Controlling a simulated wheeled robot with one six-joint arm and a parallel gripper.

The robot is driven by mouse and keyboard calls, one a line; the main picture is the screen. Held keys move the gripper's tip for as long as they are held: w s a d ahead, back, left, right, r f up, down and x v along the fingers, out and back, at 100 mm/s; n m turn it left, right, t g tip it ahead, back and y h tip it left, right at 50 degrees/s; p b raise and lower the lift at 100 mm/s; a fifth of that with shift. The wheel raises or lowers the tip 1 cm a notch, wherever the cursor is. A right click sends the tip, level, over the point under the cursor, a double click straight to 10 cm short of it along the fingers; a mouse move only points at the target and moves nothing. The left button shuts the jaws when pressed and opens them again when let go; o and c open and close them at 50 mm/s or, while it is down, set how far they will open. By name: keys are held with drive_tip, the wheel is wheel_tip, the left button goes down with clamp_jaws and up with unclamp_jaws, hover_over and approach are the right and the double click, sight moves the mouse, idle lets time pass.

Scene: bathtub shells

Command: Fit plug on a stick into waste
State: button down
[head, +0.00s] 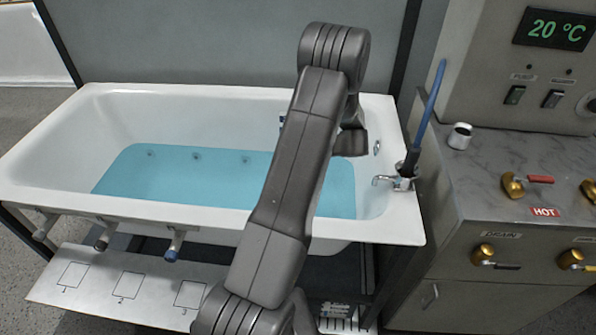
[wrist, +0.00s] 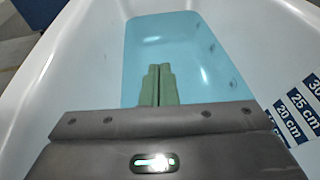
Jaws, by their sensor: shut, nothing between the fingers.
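My gripper (wrist: 159,68) shows in the wrist view as two greenish fingers pressed together, empty, over the blue water. In the head view my arm crosses the tub and hides the fingers. A blue stick with a black lower end (head: 429,105) stands tilted at the tub's right end, beside the tap; it looks like the plug on a stick. My gripper is apart from it. The white bathtub (head: 60,165) holds blue water (head: 130,180). I cannot make out the waste in either view.
A chrome tap (head: 388,181) sits on the right rim. A marble counter (head: 485,165) with brass valves and a small white cup (head: 460,136) stands to the right. Several pipe stubs (head: 175,245) project at the front above a numbered panel (head: 100,280). A depth scale (wrist: 290,118) marks the tub wall.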

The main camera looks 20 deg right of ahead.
drive_tip(key=d+f+n+g+h+b, duration=0.1)
drive_tip(key=f+n+g+h+b, duration=0.1)
drive_tip(key=f+n+h, duration=0.1)
drive_tip(key=d+f+n+g+h+b, duration=0.1)
drive_tip(key=f+n+g+h+b, duration=0.2)
drive_tip(key=f, duration=0.3)
drive_tip(key=s+d+f+n+g+h+b, duration=0.1)
drive_tip(key=f+n+g+h+b, duration=0.2)
drive_tip(key=f+n+h, duration=0.1)
drive_tip(key=shift+d+f+n+h, duration=0.25)
drive_tip(key=shift+d+n+h, duration=0.05)
drive_tip(key=shift+h, duration=0.4)
drive_tip(key=shift+w+d+r+n+h+b, duration=0.15)
drive_tip(key=shift+w+d+n+h+b, duration=0.2)
drive_tip(key=shift+w+n+h, duration=0.2)
drive_tip(key=shift+f+b, duration=1.9)
drive_tip(key=shift+f, duration=1)
